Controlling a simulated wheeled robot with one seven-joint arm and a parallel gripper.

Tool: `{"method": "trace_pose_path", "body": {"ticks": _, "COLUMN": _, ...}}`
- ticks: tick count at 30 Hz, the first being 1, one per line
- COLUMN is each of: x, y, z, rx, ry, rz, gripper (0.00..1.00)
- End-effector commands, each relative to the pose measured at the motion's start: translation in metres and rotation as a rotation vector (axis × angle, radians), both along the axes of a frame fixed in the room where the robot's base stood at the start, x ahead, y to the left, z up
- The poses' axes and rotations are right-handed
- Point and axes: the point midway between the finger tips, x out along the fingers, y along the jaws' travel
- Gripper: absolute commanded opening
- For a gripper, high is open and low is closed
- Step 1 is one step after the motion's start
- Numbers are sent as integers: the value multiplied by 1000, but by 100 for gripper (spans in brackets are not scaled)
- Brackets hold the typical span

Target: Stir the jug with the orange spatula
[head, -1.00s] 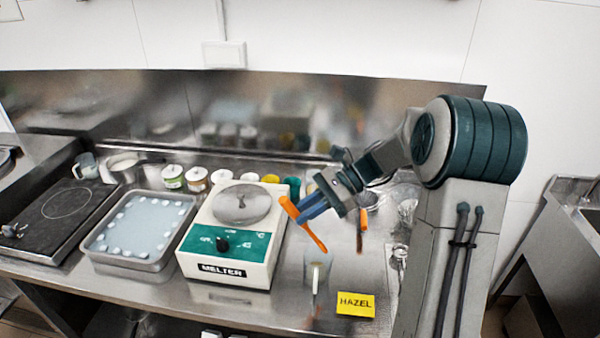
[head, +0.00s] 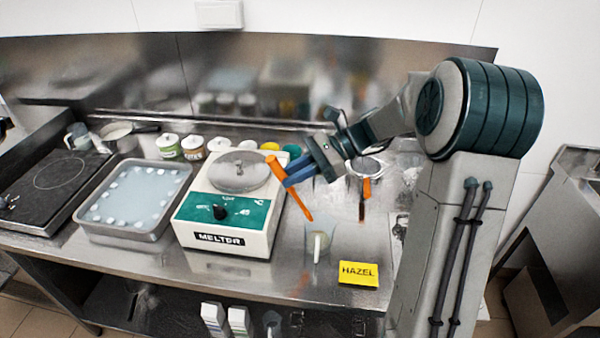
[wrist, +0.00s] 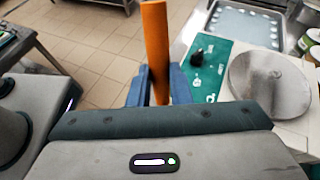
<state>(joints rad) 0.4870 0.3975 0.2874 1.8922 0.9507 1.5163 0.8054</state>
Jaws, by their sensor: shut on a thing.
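My gripper (head: 288,178) is shut on the orange spatula (head: 302,204) and holds it tilted, its top leaning left and its lower end down to the right. In the wrist view, the spatula (wrist: 155,40) stands between my two blue fingers (wrist: 158,88). The clear jug (head: 318,243) stands on the bench just below the spatula's lower orange end, with something pale inside. I cannot tell whether the spatula's tip is inside the jug or above it. The jug does not show in the wrist view.
The melter (head: 232,205) stands left of the jug, with a tray (head: 148,236) farther left. A yellow HAZEL card (head: 358,273) lies right of the jug. Another orange-handled tool (head: 366,188) is behind. Several lidded pots (head: 168,147) line the back. Front bench is mostly clear.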

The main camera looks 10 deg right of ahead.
Motion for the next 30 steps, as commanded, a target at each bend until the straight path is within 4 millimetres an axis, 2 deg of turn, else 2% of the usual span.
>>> {"method": "trace_pose_path", "body": {"ticks": 1, "x": -1, "y": 3, "z": -7, "rx": 0, "ry": -1, "rz": 0, "gripper": 0}}
{"method": "trace_pose_path", "body": {"ticks": 6, "x": -3, "y": 12, "z": -18, "rx": 0, "ry": 0, "rz": 1, "gripper": 0}}
{"method": "trace_pose_path", "body": {"ticks": 21, "x": 1, "y": -9, "z": -57, "rx": -6, "ry": 7, "rz": -5, "gripper": 0}}
{"method": "trace_pose_path", "body": {"ticks": 30, "x": 3, "y": -15, "z": -76, "rx": -3, "ry": 4, "rz": 0, "gripper": 0}}
